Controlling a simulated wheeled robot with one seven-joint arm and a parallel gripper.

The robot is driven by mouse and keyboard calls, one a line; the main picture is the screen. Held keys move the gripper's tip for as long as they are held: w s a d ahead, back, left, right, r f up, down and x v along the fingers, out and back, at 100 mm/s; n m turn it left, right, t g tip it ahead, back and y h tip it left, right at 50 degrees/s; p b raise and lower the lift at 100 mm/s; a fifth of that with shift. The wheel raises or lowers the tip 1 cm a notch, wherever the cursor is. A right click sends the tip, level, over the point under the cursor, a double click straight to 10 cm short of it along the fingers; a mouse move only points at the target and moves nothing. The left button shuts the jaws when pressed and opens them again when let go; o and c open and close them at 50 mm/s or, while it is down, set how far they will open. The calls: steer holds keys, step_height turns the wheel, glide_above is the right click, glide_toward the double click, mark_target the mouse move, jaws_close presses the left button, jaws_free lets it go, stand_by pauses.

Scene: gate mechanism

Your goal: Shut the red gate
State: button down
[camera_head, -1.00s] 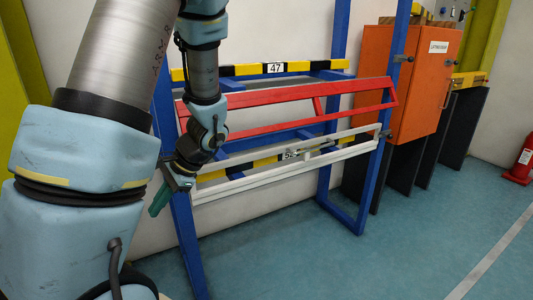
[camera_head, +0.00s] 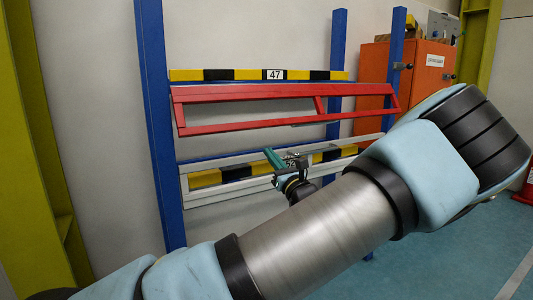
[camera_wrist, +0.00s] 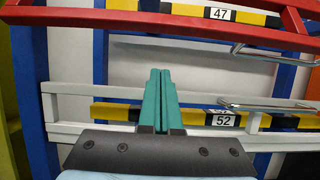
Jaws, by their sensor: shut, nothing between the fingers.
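The red gate (camera_head: 240,93) is a long red frame between blue posts. It sticks out at a tilt from the rack below the striped bar marked 47, in the head view. In the wrist view its red rail (camera_wrist: 120,18) crosses the top, with a metal handle (camera_wrist: 275,56) below it at the right. My gripper (camera_head: 272,155) is below the red gate, in front of the white gate (camera_head: 215,190). In the wrist view its green fingers (camera_wrist: 159,75) are together and empty, apart from the red rail.
The white gate's handle (camera_wrist: 265,106) shows right of my fingers, near a striped bar marked 52 (camera_wrist: 220,120). Blue posts (camera_head: 155,120) stand at the sides. An orange cabinet (camera_head: 432,75) stands behind at right. Blue floor (camera_head: 440,262) is open at lower right.

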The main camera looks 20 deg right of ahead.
steer(key=w+a+r+b, duration=0.1)
steer(key=w+r, duration=0.3)
steer(key=r, duration=0.1)
steer(key=shift+w, duration=0.35)
steer(key=shift+r, duration=0.1)
steer(key=shift+r, duration=0.1)
